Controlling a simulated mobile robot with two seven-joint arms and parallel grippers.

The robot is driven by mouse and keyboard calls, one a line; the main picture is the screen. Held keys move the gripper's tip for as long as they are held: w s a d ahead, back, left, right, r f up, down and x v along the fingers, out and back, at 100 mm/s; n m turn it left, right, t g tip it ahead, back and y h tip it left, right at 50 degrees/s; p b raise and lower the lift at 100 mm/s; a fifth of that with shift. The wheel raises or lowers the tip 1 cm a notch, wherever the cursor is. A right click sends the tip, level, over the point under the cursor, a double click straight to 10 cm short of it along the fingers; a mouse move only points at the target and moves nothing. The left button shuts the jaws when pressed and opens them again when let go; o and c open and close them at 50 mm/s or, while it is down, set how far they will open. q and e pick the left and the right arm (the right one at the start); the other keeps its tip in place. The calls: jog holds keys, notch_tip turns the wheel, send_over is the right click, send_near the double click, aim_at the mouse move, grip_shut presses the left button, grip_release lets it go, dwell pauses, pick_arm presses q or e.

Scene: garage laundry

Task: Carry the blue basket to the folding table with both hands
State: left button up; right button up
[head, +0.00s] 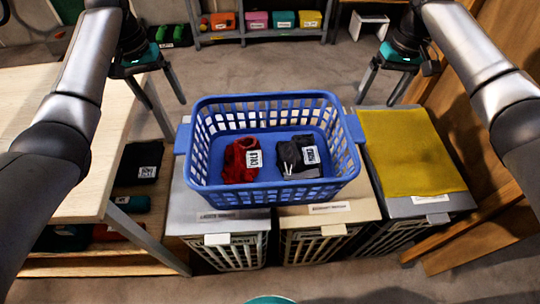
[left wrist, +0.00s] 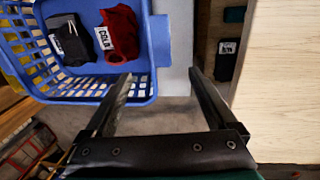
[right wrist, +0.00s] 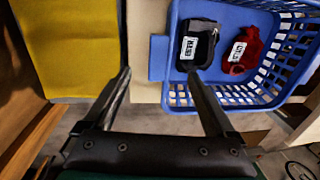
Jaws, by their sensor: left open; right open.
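The blue basket (head: 262,194) sits upright on lidded hampers in the middle of the head view. It holds a red cloth item (head: 242,162) and a dark grey one (head: 300,158), both labelled. A tab handle sticks out at each end. My left gripper (head: 176,112) is open and empty, apart from the left handle (left wrist: 160,40). My right gripper (head: 374,104) is open and empty, apart from the right handle (right wrist: 158,57). The light wood table (head: 40,130) at left looks like the folding table; its visible near top is bare.
A yellow cloth (head: 412,150) lies on the right hamper (head: 440,204). A wooden structure (head: 470,80) borders the right side. Dark folded items (head: 138,163) sit on a shelf under the table. A low rack with coloured bins (head: 257,20) stands at the back. Grey floor behind the hampers is clear.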

aim_at(184, 132)
pick_arm(q)
jog(key=f, duration=0.5)
jog(key=d+f, duration=0.1)
jog(key=f, duration=0.4)
jog(key=d+f, duration=0.1)
jog(key=f, duration=0.4)
jog(key=shift+w, duration=0.1)
pick_arm(e)
jog(key=f, duration=0.5)
jog(key=a+f, duration=0.1)
jog(key=f, duration=0.4)
jog(key=a+f, duration=0.1)
jog(key=f, duration=0.4)
pick_arm(q)
grip_shut()
pick_arm(e)
grip_shut()
jog(key=shift+r, duration=0.1)
